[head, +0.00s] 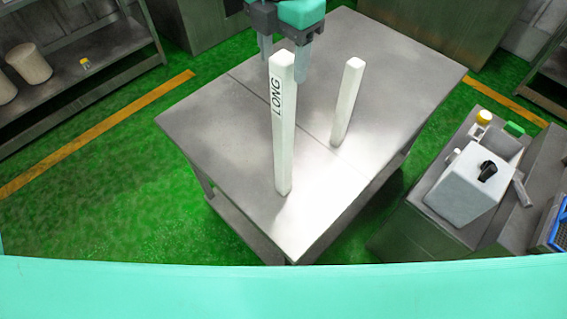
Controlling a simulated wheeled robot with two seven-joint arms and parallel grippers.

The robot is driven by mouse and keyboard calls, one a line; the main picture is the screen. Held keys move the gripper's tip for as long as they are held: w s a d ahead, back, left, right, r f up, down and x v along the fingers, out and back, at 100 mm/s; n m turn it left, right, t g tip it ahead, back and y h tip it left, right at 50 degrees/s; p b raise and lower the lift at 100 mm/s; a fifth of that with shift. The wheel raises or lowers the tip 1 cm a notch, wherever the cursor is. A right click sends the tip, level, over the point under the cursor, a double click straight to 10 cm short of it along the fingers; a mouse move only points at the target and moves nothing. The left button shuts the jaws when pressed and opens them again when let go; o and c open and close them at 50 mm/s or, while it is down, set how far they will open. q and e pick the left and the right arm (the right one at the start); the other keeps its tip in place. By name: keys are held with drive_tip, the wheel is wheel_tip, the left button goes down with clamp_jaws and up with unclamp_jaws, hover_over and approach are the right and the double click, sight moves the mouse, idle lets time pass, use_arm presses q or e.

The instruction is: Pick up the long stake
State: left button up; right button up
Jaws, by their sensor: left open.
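The long stake (282,140) is a white square post with "LONG" written down its side. It stands upright on the grey metal table (390,70). A shorter white stake (347,103) stands upright to its right and farther back. My left gripper (284,62) comes in from the top of the view, with grey fingers pointing down. It is open, near the top of the long stake, with the stake's top partly in front of it. I cannot tell whether a finger touches the stake. My right gripper is not in view.
A white box with a black knob (468,187) stands on a grey side bench at the right, near yellow-capped and green-capped items. A metal shelf (85,75) with white containers is at the left. The table around the stakes is clear.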

sight(283, 77)
use_arm(q)
wheel_tip(283, 77, down, 3)
drive_tip(key=shift+w+f+p, duration=0.1)
drive_tip(key=shift+f+p, duration=0.05)
drive_tip(key=shift+p, duration=0.85)
drive_tip(key=shift+f, duration=0.6)
clamp_jaws()
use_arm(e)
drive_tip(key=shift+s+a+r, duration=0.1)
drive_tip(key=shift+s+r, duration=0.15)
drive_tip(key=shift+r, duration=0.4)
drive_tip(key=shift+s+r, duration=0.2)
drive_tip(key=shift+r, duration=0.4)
